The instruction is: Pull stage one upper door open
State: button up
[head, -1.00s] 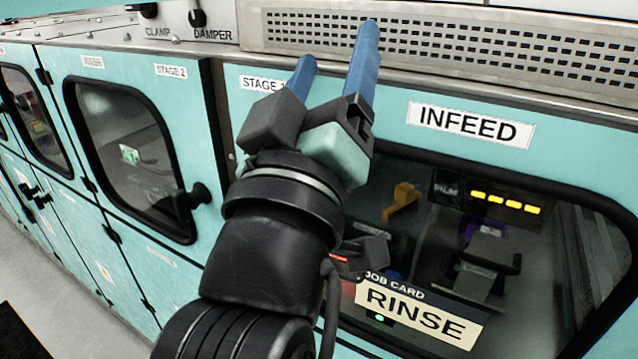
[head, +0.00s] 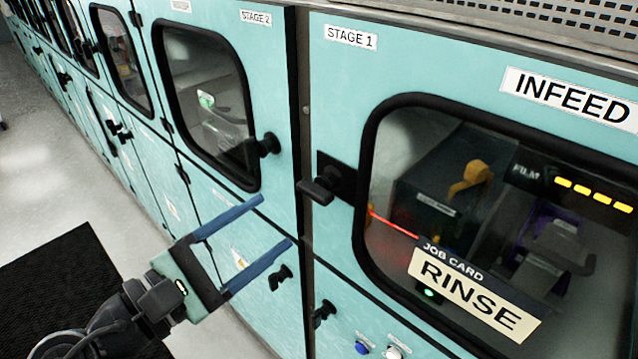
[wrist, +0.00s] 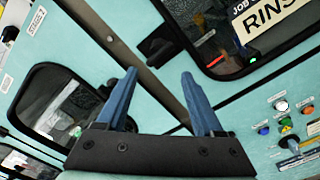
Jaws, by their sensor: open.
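The stage one upper door (head: 340,100) is teal, labelled STAGE 1, with a large dark-framed window. It appears shut. Its black handle (head: 322,189) sticks out at the door's left edge, and also shows in the wrist view (wrist: 160,44). My gripper (head: 277,221) is open and empty, its two blue fingers apart. It hangs in front of the stage 2 panels, left of and lower than the handle in the head view, not touching it. In the wrist view the handle lies beyond the fingertips, near the top.
The stage 2 upper door (head: 215,95) with its black knob (head: 264,146) is to the left. A lower handle (head: 322,313) and buttons (head: 362,347) sit below the stage 1 door. A dark mat (head: 60,290) lies on the floor, with open floor beyond it.

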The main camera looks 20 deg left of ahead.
aim_at(308, 197)
jog(key=p+x, duration=0.3)
jog(key=x, duration=0.8)
jog(key=shift+w, duration=0.1)
grip_shut()
dwell(1.0)
